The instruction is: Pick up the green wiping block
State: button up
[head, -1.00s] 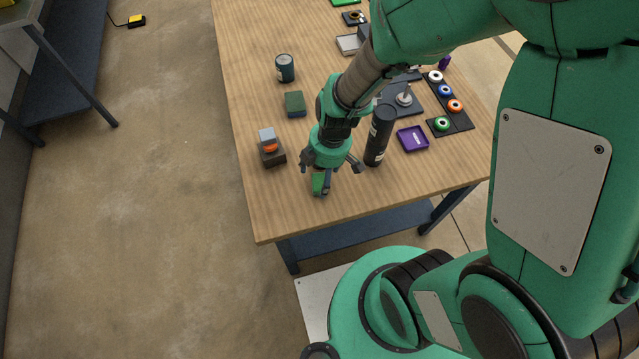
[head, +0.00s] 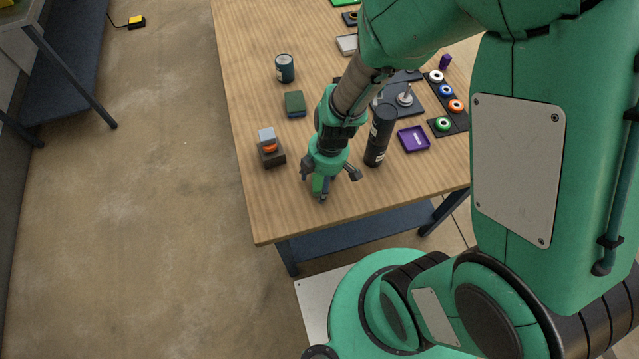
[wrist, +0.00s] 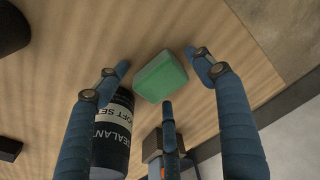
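The green wiping block (wrist: 160,76) lies on the wooden table in the wrist view, a light green piece with rounded corners. In the head view only a green sliver of it (head: 317,184) shows under my gripper (head: 331,181), near the table's front edge. In the wrist view my gripper (wrist: 161,78) is open, its three dark blue fingers spread around the block. One finger is on its left, one on its right and one below. I see gaps on the left; I cannot tell whether any finger touches the block.
A dark sealant bottle (head: 380,136) stands close on the right of my gripper. A dark box with an orange and grey top (head: 270,150) is on the left. A dark green and blue block (head: 295,104), a dark can (head: 285,68) and a purple tray (head: 413,139) are farther back.

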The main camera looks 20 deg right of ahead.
aim_at(319, 184)
jog(key=c, duration=1.1)
jog(key=shift+r, duration=0.1)
jog(key=shift+r+p, duration=0.35)
jog(key=shift+r, duration=0.5)
jog(key=shift+s+r, duration=0.2)
jog(key=shift+r, duration=0.75)
jog(key=shift+c, duration=0.2)
jog(key=s+d+r+p, duration=0.1)
jog(key=s+d, duration=0.2)
jog(key=s, duration=1.2)
jog(key=shift+s+p, duration=0.2)
jog(key=shift+p, duration=0.2)
jog(key=shift+r, duration=0.1)
